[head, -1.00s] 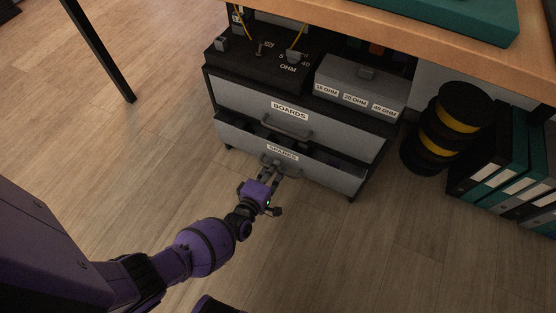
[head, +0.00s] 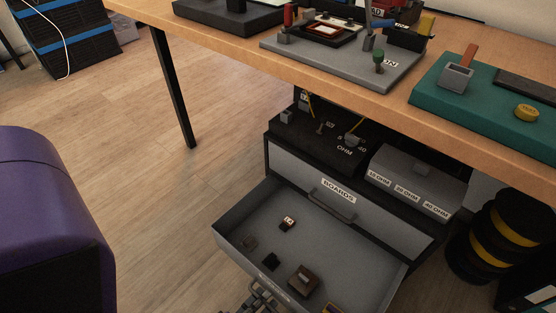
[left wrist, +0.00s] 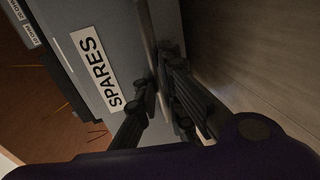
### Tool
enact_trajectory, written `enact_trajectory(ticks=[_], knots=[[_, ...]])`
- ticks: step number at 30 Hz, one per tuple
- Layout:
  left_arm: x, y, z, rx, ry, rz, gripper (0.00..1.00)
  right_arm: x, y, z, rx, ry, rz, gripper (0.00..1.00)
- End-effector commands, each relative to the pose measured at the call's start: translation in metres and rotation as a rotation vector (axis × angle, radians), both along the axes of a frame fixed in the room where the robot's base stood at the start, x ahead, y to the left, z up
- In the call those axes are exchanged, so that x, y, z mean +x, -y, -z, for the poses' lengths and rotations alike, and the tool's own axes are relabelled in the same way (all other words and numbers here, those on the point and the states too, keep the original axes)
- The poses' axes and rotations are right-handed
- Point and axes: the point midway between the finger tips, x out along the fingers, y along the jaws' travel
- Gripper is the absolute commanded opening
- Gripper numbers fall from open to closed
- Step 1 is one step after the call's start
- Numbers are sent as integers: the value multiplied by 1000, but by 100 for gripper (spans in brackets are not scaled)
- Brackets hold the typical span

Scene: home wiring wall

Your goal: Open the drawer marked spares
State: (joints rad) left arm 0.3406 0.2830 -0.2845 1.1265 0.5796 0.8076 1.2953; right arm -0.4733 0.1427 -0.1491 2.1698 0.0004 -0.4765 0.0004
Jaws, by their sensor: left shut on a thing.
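The spares drawer (head: 345,242) is the lower drawer of a grey cabinet and stands well out, its inside showing in the head view. Small parts lie in it, among them a brown block (head: 303,281) and a small dark cube (head: 271,261). The label SPARES (left wrist: 97,68) reads clearly on its front in the left wrist view. My left gripper (left wrist: 160,88) is shut on the drawer's handle (left wrist: 150,35). In the head view this gripper (head: 262,298) shows only partly, at the bottom edge by the drawer front. My right gripper is not in view.
The boards drawer (head: 292,174) above is shut. The workbench (head: 240,46) overhangs the cabinet, with devices and a teal board (head: 440,98) on it. Black and yellow spools (head: 500,240) stand at the right. A table leg (head: 173,88) stands left; floor there is clear.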

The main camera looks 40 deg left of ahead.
Motion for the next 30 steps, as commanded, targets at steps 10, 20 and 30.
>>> enact_trajectory(ticks=[10,20,30], knots=[[-18,0,-1,0,3,0,0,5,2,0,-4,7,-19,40],[-18,0,-1,0,3,0,13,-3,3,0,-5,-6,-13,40],[-19,0,0,0,1,0,17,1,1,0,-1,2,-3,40]])
